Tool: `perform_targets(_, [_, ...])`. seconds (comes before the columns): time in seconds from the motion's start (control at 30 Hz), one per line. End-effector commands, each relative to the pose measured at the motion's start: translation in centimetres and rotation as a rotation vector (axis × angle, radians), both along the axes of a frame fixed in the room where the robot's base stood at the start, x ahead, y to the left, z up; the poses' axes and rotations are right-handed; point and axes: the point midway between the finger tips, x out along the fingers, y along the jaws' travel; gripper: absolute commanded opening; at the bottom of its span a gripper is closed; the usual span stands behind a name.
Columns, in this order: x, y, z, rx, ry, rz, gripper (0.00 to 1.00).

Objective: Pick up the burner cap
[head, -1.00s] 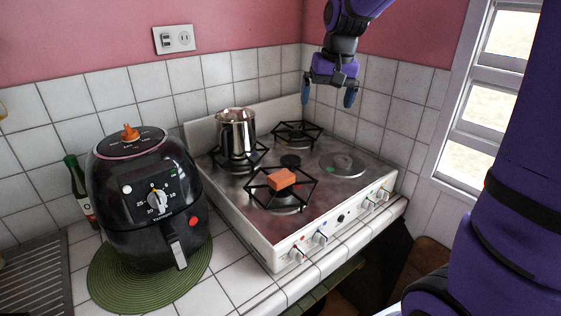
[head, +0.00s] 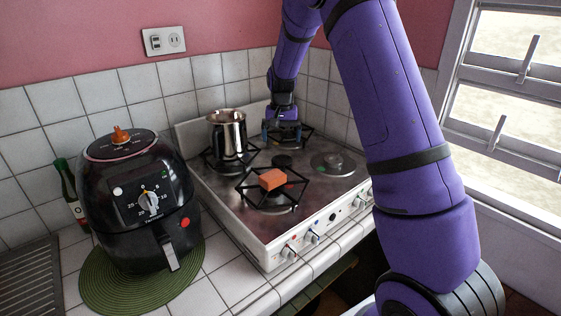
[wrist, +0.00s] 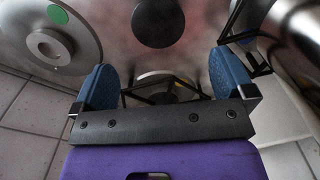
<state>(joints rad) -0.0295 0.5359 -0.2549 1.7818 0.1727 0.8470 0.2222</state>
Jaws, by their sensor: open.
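A dark round disc, which looks like the burner cap (head: 282,160), lies flat on the bare middle of the steel stove top (head: 307,187), between the burners. It also shows at the top centre of the wrist view as a black disc (wrist: 157,22). My gripper (head: 282,137) points down over the rear grate, behind the disc. In the wrist view my gripper (wrist: 162,78) has its two blue fingers spread apart with nothing held. The disc lies beyond the fingertips there, apart from them.
A shiny pot (head: 228,135) stands on the left rear grate, close beside my gripper. An orange block (head: 272,179) rests on the front grate. A grateless burner (head: 333,163) is on the right. A black air fryer (head: 140,205) stands left of the stove. Tiled walls are behind.

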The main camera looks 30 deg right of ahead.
Motion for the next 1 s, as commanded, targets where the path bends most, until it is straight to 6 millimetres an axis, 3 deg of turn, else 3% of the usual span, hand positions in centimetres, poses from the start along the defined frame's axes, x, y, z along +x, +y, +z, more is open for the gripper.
perform_targets(0.13, [0.0, 0.0, -2.0, -0.001, 0.001, 0.001, 1.0])
perform_targets(0.47, [0.0, -0.1, -3.9, -0.001, 0.001, 0.001, 1.0])
perform_targets(0.7, [0.0, -0.2, -7.3, 0.0, 0.001, 0.002, 1.0])
perform_targets(1.0, [0.0, -0.2, -7.9, -0.001, -0.001, 0.001, 1.0])
